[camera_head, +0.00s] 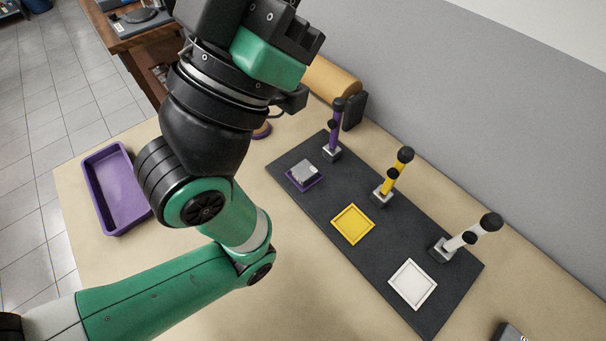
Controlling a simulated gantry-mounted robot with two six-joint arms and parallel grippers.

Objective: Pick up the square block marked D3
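A small grey square block (304,170) lies on the purple square pad at the far left end of the dark mat. Its marking is too small to read, so I cannot tell whether it is D3. A dark grey block-like thing (510,333) with a light mark is cut off by the bottom edge at the right; its mark is also unreadable. My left arm comes in from the left and reaches up to the top of the picture. The fingertips of its gripper are not clearly shown. My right gripper is not in view.
The dark mat (328,216) holds yellow (353,224) and white (413,284) square pads, with purple (335,131), yellow (391,178) and white (463,240) black-knobbed posts behind. A purple tray (92,205) is at the left.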

